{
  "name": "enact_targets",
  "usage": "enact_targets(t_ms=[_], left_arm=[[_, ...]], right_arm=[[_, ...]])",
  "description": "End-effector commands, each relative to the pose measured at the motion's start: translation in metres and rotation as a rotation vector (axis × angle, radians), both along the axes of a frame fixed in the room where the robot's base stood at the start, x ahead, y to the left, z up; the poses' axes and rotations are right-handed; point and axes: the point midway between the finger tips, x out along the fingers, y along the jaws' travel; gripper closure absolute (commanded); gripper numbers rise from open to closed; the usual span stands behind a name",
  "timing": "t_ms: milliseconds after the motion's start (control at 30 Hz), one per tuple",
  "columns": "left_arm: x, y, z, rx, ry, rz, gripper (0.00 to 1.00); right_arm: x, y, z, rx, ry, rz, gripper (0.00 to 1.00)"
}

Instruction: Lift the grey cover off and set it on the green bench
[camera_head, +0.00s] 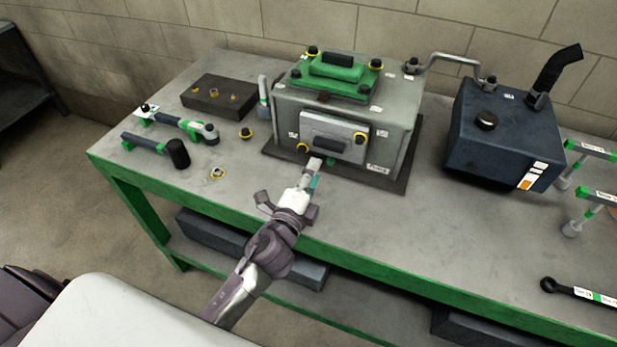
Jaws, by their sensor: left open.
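The grey cover (322,127) is a light plate with a dark handle (331,145), on the front face of the grey engine block (392,140). Yellow-ringed dark knobs sit near its left and right edges. The block stands on a dark base plate on the green bench (228,165), which has a grey top and green frame. My left gripper (289,203) is open at the bench's front edge, below and in front of the cover, apart from it. A small pale piece with a teal part shows just beyond it; I cannot tell what it is. My right gripper is out of view.
A green cover (333,70) sits on the block. A dark blue tank (500,140) with a black pipe stands to the right. Left are a dark block (218,95), green-marked tools (146,143) and small loose parts. Bare bench top lies between block and tank and front left.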

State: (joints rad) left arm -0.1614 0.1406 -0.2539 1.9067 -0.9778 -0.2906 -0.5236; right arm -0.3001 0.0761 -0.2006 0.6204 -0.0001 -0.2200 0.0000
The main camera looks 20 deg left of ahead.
Motion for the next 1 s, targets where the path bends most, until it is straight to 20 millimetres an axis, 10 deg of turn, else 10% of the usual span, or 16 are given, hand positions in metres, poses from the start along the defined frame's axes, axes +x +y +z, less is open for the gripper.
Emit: enact_targets(t_ms=[1000], left_arm=[[0.085,-0.003,0.001,-0.007,0.0,-0.001,0.58]], right_arm=[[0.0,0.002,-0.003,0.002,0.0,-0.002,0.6]])
